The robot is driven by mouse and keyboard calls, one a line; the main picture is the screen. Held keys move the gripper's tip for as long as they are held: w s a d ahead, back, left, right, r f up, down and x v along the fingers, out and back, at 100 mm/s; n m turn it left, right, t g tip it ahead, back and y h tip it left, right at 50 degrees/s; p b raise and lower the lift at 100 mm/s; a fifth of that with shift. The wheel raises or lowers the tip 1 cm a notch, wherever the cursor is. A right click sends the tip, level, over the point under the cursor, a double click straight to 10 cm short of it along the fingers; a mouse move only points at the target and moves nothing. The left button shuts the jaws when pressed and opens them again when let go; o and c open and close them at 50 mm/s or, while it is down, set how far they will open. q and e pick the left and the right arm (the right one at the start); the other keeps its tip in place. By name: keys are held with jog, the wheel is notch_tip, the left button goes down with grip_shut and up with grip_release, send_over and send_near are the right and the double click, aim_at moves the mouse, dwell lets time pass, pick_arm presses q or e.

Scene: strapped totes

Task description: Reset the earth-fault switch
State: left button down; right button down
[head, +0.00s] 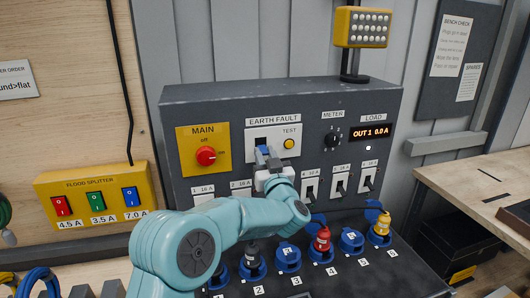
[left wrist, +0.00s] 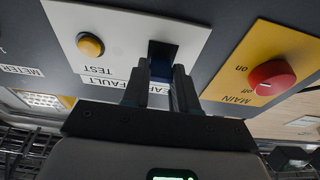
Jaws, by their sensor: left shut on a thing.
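The earth-fault switch is on a white plate (head: 287,132) labelled EARTH FAULT, on the grey panel. Its dark slot (head: 260,141) shows above my left gripper (head: 267,156), and a yellow TEST button (head: 289,143) is to the right. In the left wrist view, which is upside down, my left gripper (left wrist: 160,88) is at the slot, its fingers shut on the blue switch lever (left wrist: 161,68). The fingers hide part of the lever, so I cannot tell its exact position. My right gripper is in neither view.
The red MAIN knob (head: 206,155) is left of the switch. Small breakers and blue sockets (head: 351,241) lie below, some with plugs. My left arm covers part of them.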

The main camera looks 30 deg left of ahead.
pick_arm(q)
jog(key=r+g+h+p, duration=0.1)
jog(key=r+h+p, duration=0.1)
jog(key=p, duration=0.1)
jog(key=shift+p, duration=0.3)
jog(key=shift+g+h, duration=0.6)
jog(key=shift+w+a+r+g+h, duration=0.1)
jog(key=shift+r+g+h, duration=0.3)
jog(key=shift+g+h, duration=0.45)
jog(key=c, duration=0.9)
grip_release()
